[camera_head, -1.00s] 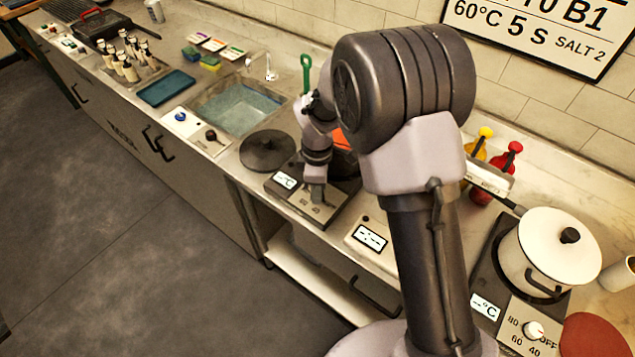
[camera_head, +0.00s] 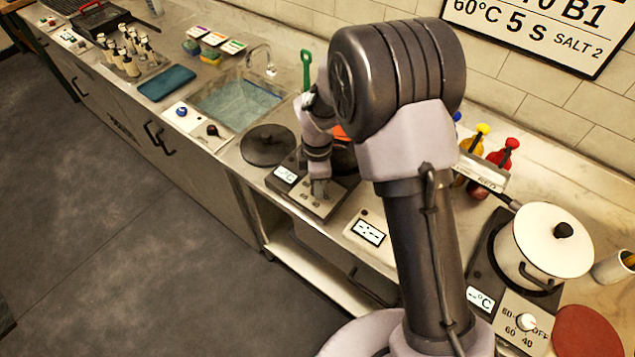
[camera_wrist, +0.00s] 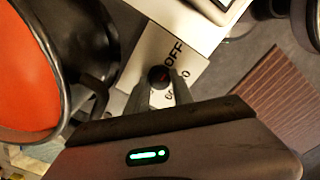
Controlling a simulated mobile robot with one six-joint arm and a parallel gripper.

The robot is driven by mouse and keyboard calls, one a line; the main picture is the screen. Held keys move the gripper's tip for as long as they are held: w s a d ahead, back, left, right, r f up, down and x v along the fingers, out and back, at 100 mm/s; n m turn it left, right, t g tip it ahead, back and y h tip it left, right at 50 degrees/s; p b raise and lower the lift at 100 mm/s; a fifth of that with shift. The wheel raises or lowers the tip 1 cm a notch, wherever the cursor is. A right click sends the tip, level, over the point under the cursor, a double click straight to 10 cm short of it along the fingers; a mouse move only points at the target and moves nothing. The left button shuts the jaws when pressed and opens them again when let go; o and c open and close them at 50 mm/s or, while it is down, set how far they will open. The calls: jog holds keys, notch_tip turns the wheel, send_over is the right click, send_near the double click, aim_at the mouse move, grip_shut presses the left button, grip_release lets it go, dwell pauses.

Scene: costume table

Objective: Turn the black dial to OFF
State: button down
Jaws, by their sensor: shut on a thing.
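The black dial (camera_wrist: 160,77) sits on a pale control panel (camera_wrist: 148,60) in the wrist view, with OFF printed just above it and partly hidden numbers below. My gripper (camera_wrist: 161,92) is shut on the dial, one finger on each side. A small reddish mark shows on the dial's top, but I cannot tell clearly where it points. In the head view my gripper (camera_head: 319,187) reaches down onto the panel of the middle hotplate (camera_head: 345,184) and hides the dial.
A pan with an orange inside (camera_wrist: 35,65) stands close beside my gripper. In the head view, a white lidded pot (camera_head: 545,245) stands on the right hotplate, which has a white dial (camera_head: 526,321). A black round lid (camera_head: 268,145) lies left of my gripper.

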jog(key=c, duration=1.1)
grip_release()
notch_tip(320, 180, up, 18)
jog(key=p, duration=0.4)
jog(key=shift+f, duration=0.25)
jog(key=s+d+r+m+t+y+b, duration=0.1)
jog(key=s+d+r+m+t+b, duration=0.1)
jog(key=s+d+m+b, duration=0.4)
jog(key=s+d+r+m+t+y+b, duration=0.1)
jog(key=s+d+m+t+b, duration=0.1)
jog(key=s+m+b, duration=0.5)
jog(key=s+d+f+m+t+b, duration=0.1)
jog(key=s+f+m, duration=0.2)
jog(key=s+m, duration=0.7)
jog(key=shift+s+d+f+m+t, duration=0.25)
jog(key=shift+d+f+m+t, duration=0.1)
jog(key=shift+m+t, duration=0.05)
